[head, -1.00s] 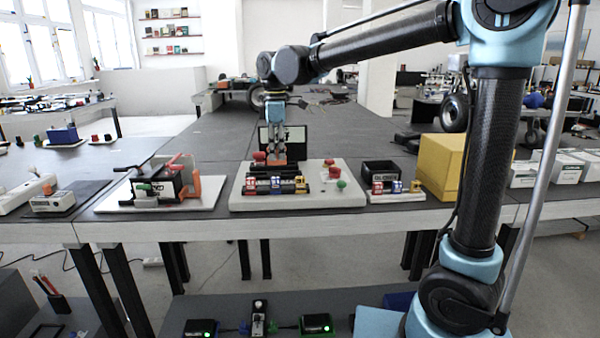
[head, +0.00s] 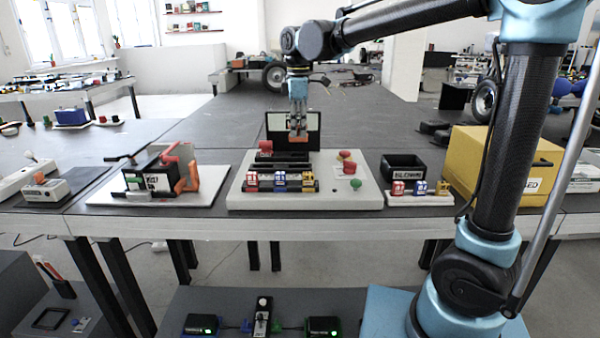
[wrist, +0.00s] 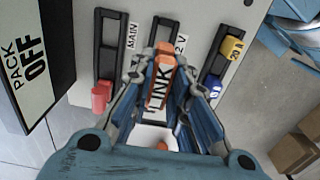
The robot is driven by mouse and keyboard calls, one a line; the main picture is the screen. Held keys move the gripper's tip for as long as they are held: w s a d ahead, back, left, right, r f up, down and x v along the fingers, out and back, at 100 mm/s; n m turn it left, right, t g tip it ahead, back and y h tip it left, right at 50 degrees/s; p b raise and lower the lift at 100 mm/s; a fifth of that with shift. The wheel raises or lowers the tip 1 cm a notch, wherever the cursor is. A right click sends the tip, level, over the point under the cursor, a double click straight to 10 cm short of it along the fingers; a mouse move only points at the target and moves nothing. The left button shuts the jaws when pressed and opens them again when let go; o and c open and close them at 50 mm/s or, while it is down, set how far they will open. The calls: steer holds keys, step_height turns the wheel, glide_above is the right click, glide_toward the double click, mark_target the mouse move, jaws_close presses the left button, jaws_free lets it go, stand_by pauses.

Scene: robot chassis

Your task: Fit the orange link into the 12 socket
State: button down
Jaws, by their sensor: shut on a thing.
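My gripper (head: 298,112) is shut on the orange link (head: 298,138) and holds it above the pale board (head: 335,199). In the wrist view the link (wrist: 165,60) carries a white LINK label and sits between the fingertips (wrist: 162,78). The link overlaps the middle black-framed slot (wrist: 163,27), whose label reads "2 V" with its start hidden. The slot's lower part is hidden by the link and fingers. The link looks apart from the board in the head view, but its exact height is hard to tell.
Left of the middle slot is the MAIN slot (wrist: 107,50) with a red block (wrist: 101,97). Right of it another slot holds yellow (wrist: 232,48) and blue (wrist: 214,86) blocks. A dark upright panel (head: 280,122) stands behind the board. A black bin (head: 404,167) and yellow box (head: 500,165) are to the right.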

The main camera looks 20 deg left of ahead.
mark_target(299, 157)
steer(key=shift+f, duration=5)
steer(key=c, duration=1.5)
jaws_free()
steer(key=shift+f, duration=0.1)
steer(key=shift+c, duration=0.2)
step_height(299, 157, up, 12)
steer(key=shift+r, duration=0.15)
steer(key=shift+s+d, duration=0.1)
steer(key=shift+s, duration=0.05)
